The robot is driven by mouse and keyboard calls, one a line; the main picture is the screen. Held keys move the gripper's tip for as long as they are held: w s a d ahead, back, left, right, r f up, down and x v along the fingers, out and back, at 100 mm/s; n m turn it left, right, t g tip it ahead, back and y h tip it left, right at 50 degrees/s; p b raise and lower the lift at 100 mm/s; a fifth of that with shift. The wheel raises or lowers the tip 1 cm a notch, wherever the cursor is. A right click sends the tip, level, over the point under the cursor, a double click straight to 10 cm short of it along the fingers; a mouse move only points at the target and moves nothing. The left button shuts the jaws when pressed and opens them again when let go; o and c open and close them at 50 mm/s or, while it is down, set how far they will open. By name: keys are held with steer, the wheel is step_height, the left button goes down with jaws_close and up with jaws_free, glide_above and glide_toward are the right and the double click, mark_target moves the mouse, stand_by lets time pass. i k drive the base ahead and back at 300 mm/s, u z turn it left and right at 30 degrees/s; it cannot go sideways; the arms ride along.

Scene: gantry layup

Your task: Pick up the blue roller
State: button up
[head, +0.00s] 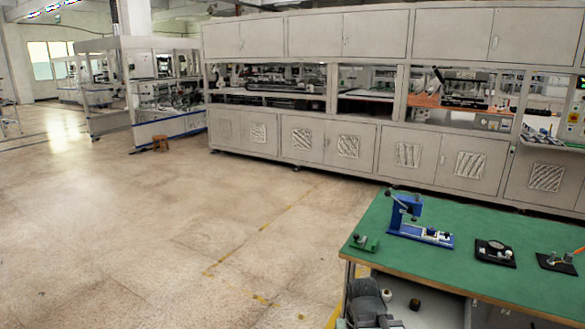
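A green-topped workbench (480,283) stands at the lower right in the head view. On it is a blue tool with an upright arm and a flat base (420,232). It is the most clearly blue thing on the bench, but I cannot tell whether it is the blue roller. No other blue roller can be made out. My gripper does not show clearly in this view.
A small green fixture (364,243), a black plate with a round part (495,253) and a black piece (560,262) lie on the bench. A dark grey object (366,302) sits by its left front corner. Long grey cabinets (345,145) line the back. Left floor is open.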

mark_target(429, 232)
steer(key=z, duration=1.1)
steer(key=i, duration=0.45)
steer(key=u, duration=0.6)
